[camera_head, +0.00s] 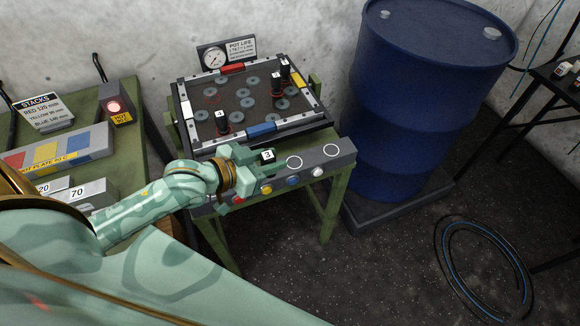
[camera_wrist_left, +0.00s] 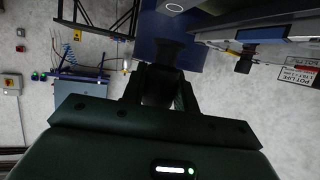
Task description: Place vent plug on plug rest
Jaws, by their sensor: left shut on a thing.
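My left gripper (camera_head: 262,163) is shut on a black piece marked 3 (camera_head: 268,155), above the grey rail at the front of the small green bench. In the left wrist view the dark held piece (camera_wrist_left: 160,85) stands between the two fingers. The frames do not show clearly whether this piece is the vent plug. The grey rail (camera_head: 345,153) has two white rings on its top, and one may be the plug rest; I cannot tell. Both rings are bare, to the right of my gripper. My right gripper is not in view.
A dark tray (camera_head: 184,108) behind the rail holds grey discs and upright black pieces, one marked 4 (camera_head: 222,126). A tall blue drum (camera_head: 405,110) stands close on the right. Coloured buttons line the rail's front. A hose coil (camera_head: 440,270) lies on the floor.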

